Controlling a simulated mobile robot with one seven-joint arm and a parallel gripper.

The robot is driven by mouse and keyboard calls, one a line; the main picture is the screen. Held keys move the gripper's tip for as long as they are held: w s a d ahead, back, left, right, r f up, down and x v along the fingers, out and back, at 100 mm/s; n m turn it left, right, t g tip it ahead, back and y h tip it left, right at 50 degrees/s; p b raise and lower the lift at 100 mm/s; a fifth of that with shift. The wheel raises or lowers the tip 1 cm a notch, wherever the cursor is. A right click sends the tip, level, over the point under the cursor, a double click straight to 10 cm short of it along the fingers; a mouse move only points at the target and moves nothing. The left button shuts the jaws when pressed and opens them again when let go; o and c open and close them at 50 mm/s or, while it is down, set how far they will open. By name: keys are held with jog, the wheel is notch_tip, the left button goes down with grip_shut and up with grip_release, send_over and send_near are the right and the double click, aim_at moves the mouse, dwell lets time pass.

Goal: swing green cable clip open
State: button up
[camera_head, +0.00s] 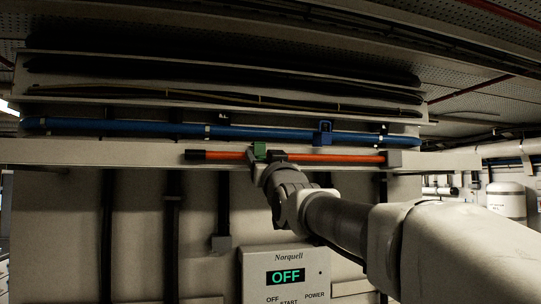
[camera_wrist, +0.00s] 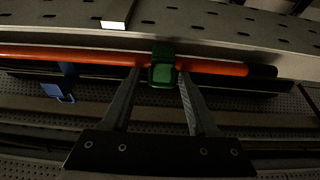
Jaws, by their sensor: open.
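The green cable clip (camera_head: 259,151) sits on the orange cable (camera_head: 330,158) along the pale rail. In the wrist view the green clip (camera_wrist: 162,66) is at the top middle, around the orange cable (camera_wrist: 90,55). My gripper (camera_wrist: 160,78) is open, with one finger on each side of the clip's lower part. I cannot tell whether the fingers touch it. In the head view my gripper (camera_head: 268,162) is at the rail beside the clip and partly hides the cable there. The clip looks closed, but its latch is too small to make out.
A blue clip (camera_head: 325,132) sits on the blue cable (camera_head: 180,129) above, and it also shows in the wrist view (camera_wrist: 58,92). Black cables lie on the shelves higher up. A control box (camera_head: 286,274) reading OFF is below my arm. Pipes and a white tank (camera_head: 507,201) stand right.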

jog(key=shift+c, duration=0.2)
grip_shut()
dwell(1.2)
